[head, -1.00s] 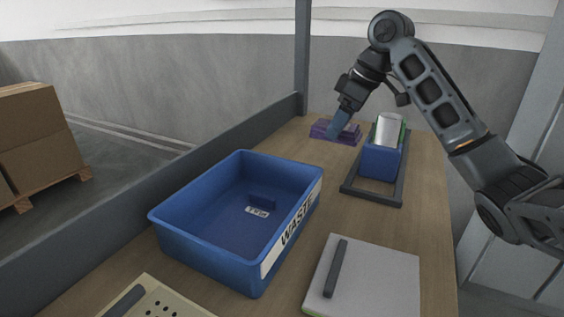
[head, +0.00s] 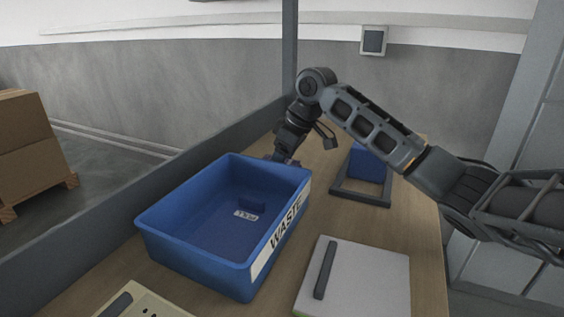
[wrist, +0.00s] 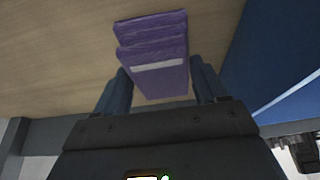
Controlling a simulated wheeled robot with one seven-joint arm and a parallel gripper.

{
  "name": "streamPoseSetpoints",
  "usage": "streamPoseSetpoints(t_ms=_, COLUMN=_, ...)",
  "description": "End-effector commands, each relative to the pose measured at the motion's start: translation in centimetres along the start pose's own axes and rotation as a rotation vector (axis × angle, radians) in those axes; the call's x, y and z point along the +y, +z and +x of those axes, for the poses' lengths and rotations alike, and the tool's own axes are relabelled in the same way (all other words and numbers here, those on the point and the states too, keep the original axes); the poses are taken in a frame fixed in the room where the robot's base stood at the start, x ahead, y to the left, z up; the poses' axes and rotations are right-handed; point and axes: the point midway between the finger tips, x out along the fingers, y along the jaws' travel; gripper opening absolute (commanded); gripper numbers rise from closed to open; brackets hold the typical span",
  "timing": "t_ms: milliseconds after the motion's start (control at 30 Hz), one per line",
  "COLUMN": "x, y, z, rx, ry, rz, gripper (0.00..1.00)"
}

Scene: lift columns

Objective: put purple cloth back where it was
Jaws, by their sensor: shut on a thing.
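The purple cloth (wrist: 152,50) is folded, with a pale band across it, in the wrist view. It sits between the two fingers of my gripper (wrist: 162,72), which is shut on it. In the head view my gripper (head: 282,158) is at the far end of the blue waste bin, close beyond its rim. The cloth is mostly hidden there by the gripper and the bin. Wooden bench surface shows behind the cloth in the wrist view; I cannot tell whether the cloth touches it.
A blue box (head: 368,165) stands in a dark frame (head: 360,197) on the right, partly behind my arm. A white-topped pad (head: 375,275) with a dark bar lies in front. Bench between bin and frame is clear.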

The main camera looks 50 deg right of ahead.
Motion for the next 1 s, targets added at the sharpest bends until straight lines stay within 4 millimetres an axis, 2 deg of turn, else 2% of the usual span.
streamPoseSetpoints(t_ms=400, x=0.01, y=0.28, z=0.70, rx=0.001, ry=0.000, rz=0.000, gripper=0.43)
streamPoseSetpoints(t_ms=433, x=0.04, y=0.27, z=0.63, rx=0.001, ry=0.001, rz=0.000, gripper=0.74)
streamPoseSetpoints(t_ms=600, x=0.03, y=0.27, z=0.63, rx=0.001, ry=0.001, rz=0.000, gripper=0.90)
streamPoseSetpoints(t_ms=700, x=0.03, y=0.27, z=0.63, rx=0.001, ry=0.001, rz=0.000, gripper=0.97)
streamPoseSetpoints(t_ms=1000, x=0.03, y=0.14, z=0.15, rx=0.001, ry=0.001, rz=-0.001, gripper=0.97)
